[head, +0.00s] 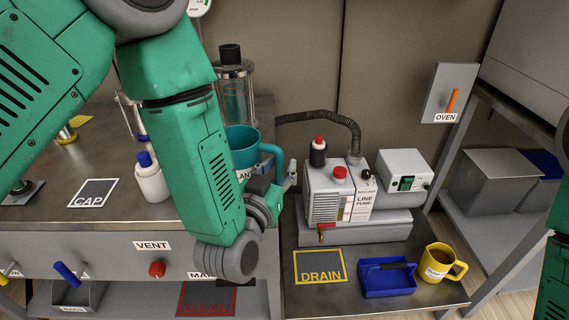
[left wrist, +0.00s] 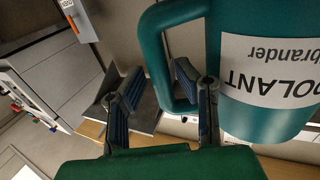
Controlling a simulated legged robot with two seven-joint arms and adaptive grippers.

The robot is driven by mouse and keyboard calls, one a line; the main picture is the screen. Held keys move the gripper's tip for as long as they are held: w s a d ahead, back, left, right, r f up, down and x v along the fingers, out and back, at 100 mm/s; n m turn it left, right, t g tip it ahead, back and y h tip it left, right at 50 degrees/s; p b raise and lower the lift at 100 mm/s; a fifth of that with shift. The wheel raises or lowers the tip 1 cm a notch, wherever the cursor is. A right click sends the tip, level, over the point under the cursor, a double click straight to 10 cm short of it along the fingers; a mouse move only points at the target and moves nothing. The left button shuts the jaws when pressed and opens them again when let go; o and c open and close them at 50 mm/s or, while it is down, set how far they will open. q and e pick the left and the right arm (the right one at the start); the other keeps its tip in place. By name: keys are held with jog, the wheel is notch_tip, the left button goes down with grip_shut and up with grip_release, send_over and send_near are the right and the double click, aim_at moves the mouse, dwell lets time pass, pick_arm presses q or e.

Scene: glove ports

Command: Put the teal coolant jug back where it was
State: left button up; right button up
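The teal coolant jug (head: 241,148) stands on the left bench, partly hidden behind my left arm. Its handle faces right in the head view. In the left wrist view the jug (left wrist: 265,112) fills the right side, with its label upside down. My left gripper (head: 290,178) is beside the jug at its handle. In the left wrist view the fingers (left wrist: 158,84) are apart, with the handle's bar (left wrist: 153,62) between them. One finger reaches into the handle loop. I see no clear grip on the handle. My right gripper is out of view.
A glass cylinder (head: 236,95) stands behind the jug and a white bottle (head: 151,180) to its left. Right are a line pump (head: 340,190), a blue tray (head: 388,281) and a yellow mug (head: 440,262). The DRAIN outline (head: 320,267) and CAP outline (head: 93,192) are empty.

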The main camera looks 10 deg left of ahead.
pick_arm(q)
jog(key=shift+s+a+b, duration=0.5)
jog(key=shift+s+a, duration=0.1)
jog(key=shift+s, duration=5)
jog(key=s+a+f+g, duration=0.2)
jog(key=f+g, duration=0.1)
jog(key=f, duration=0.3)
jog(key=s+a+f+g, duration=0.1)
jog(key=a+f+g, duration=0.2)
jog(key=f, duration=0.4)
jog(key=s+a+f+g+y, duration=0.1)
jog(key=s+a+f+g, duration=0.1)
jog(key=f, duration=0.4)
jog(key=shift+s+a+f+n+g, duration=0.15)
jog(key=shift+s+a+n+g, duration=0.25)
jog(key=shift+g, duration=0.3)
jog(key=s+a+f+g, duration=0.3)
jog(key=s+f+g, duration=0.1)
jog(key=s, duration=0.3)
jog(key=s+a+f+g, duration=0.4)
jog(key=s+f, duration=0.1)
jog(key=s, duration=0.2)
jog(key=shift+a+y, duration=0.2)
jog(key=shift+y, duration=0.2)
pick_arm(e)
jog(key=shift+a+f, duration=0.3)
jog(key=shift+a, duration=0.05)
